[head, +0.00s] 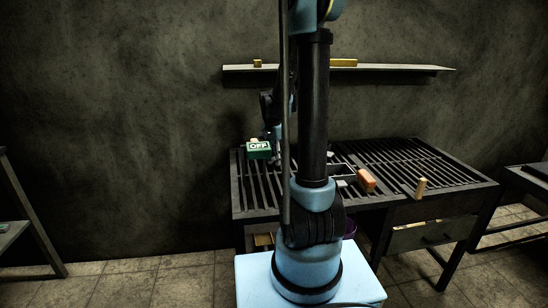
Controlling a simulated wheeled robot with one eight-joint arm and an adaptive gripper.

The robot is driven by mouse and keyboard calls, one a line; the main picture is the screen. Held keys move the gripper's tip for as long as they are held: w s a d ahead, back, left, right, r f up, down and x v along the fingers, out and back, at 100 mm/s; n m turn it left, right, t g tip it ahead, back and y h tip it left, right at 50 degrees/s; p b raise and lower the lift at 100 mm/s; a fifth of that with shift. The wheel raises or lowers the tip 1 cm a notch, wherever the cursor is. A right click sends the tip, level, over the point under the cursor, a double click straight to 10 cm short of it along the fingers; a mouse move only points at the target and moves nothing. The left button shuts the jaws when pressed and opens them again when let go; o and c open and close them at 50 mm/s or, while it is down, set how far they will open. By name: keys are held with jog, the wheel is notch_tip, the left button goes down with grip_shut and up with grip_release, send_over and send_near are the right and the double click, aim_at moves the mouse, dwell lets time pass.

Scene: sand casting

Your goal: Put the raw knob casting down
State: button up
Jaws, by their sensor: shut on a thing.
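My gripper (277,142) is low over the left part of the dark slatted table (400,190), just right of the green box marked OFF. It is small in the picture and partly hidden behind my own arm. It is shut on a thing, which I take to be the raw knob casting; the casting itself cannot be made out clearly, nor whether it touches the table.
The green OFF box (259,151) stands close to my gripper. An orange-brown block (366,179) and a tan upright piece (421,187) are on the table's right half. The far right slats are clear. A wall shelf (400,69) hangs behind.

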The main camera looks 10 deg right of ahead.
jog(key=w, duration=0.2)
jog(key=w+f, duration=0.1)
jog(key=w, duration=0.1)
jog(key=shift+f, duration=0.1)
jog(key=o, duration=1.1)
jog(key=shift+o, duration=0.2)
